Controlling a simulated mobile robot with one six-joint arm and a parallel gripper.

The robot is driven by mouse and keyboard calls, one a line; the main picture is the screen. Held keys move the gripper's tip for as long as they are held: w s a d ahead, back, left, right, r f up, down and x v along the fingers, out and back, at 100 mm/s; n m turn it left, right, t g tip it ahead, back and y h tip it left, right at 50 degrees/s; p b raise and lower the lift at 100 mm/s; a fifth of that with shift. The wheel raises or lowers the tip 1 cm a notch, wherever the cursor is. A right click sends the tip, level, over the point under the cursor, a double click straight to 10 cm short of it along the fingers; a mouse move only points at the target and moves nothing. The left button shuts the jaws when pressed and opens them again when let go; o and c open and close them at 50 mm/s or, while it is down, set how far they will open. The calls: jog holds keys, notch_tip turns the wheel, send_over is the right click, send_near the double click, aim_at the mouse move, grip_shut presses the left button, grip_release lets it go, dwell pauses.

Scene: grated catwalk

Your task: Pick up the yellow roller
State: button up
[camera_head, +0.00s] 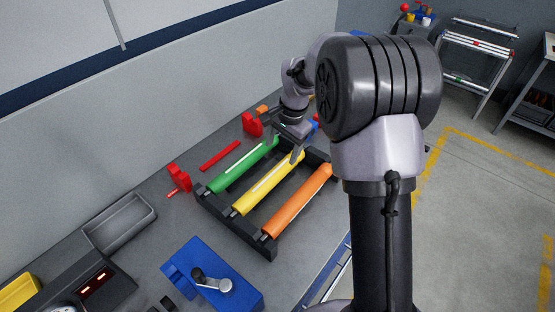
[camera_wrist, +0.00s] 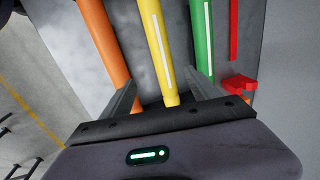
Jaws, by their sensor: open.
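The yellow roller (camera_head: 268,187) lies in a dark rack (camera_head: 224,220) between a green roller (camera_head: 240,167) and an orange roller (camera_head: 297,203). My gripper (camera_head: 297,150) is over the far end of the yellow roller, with its fingers pointing down. In the wrist view the yellow roller (camera_wrist: 158,45) runs up the middle, between the two spread fingers of my gripper (camera_wrist: 163,88). The orange roller (camera_wrist: 100,45) is outside the left finger and the green roller (camera_wrist: 201,35) outside the right one. My gripper is open and empty. I cannot tell whether the fingers reach roller height.
Red brackets (camera_head: 179,178) and a red bar (camera_head: 220,155) lie behind the rack, near the wall. A grey tray (camera_head: 120,222) and a blue block with a crank (camera_head: 212,280) are at the lower left. Bare bench shows between tray and rack.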

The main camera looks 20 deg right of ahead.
aim_at(272, 176)
jog(key=f+b, duration=0.1)
jog(key=f, duration=0.2)
jog(key=w+a+f, duration=0.1)
jog(key=f, duration=0.3)
jog(key=f+b, duration=0.1)
jog(key=f, duration=0.2)
jog(key=shift+w+a+f+b, duration=0.15)
jog(key=shift+w+a+b, duration=0.1)
jog(key=shift+w+b, duration=0.05)
jog(key=f, duration=0.1)
jog(key=f+b, duration=0.1)
jog(key=f, duration=0.1)
jog(key=w+a+f+b, duration=0.1)
jog(key=f, duration=0.1)
jog(key=shift+a+f, duration=0.1)
jog(key=shift+s, duration=0.1)
jog(key=shift+c, duration=1.1)
grip_shut()
